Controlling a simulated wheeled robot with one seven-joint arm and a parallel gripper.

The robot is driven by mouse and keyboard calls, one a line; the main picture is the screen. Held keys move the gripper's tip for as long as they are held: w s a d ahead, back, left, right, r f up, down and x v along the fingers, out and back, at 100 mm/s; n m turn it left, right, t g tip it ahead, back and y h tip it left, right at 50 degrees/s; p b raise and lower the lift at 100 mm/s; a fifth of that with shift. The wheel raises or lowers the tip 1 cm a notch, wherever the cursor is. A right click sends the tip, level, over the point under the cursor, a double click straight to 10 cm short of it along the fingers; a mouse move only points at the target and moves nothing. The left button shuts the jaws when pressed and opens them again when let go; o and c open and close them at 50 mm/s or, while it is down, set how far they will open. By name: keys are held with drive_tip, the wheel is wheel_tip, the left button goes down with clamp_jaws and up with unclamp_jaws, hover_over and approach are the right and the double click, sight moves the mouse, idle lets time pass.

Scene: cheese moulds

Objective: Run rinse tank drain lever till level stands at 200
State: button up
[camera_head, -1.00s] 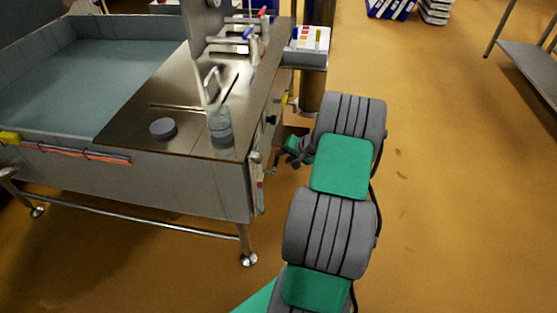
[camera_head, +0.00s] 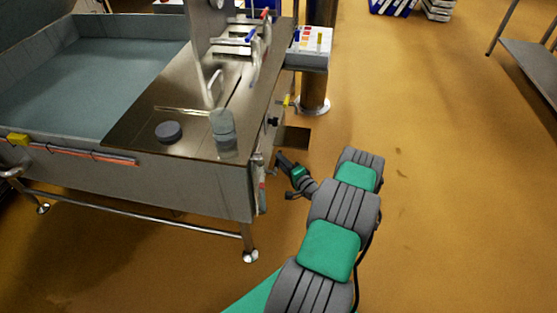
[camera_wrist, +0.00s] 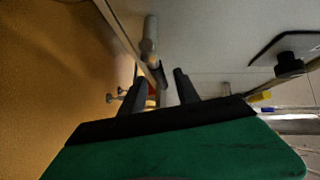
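The rinse tank (camera_head: 95,75) with bluish water fills the left of the head view; no level number is readable. My gripper (camera_head: 281,160) is just right of the tank's end wall, pointing toward it. In the wrist view my gripper's two dark fingers (camera_wrist: 160,76) stand apart. A grey rod-like handle (camera_wrist: 150,38) shows ahead of them, with a dark lower part near the gap; I cannot tell whether they touch or whether this is the drain lever. A small yellow-handled fitting (camera_head: 288,101) is farther back on the end wall, and also shows in the wrist view (camera_wrist: 260,97).
A steel worktop (camera_head: 190,125) carries a grey puck (camera_head: 168,131) and a clear container (camera_head: 223,130). A black knob (camera_head: 273,122) sticks out of the end wall. A control box (camera_head: 310,45) stands behind on a post. The floor (camera_head: 440,190) to the right is clear.

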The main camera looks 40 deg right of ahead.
drive_tip(key=shift+w+d+f, duration=0.1)
drive_tip(key=shift+w+f, duration=0.05)
drive_tip(key=shift+w, duration=1.2)
drive_tip(key=shift+c, duration=0.6)
clamp_jaws()
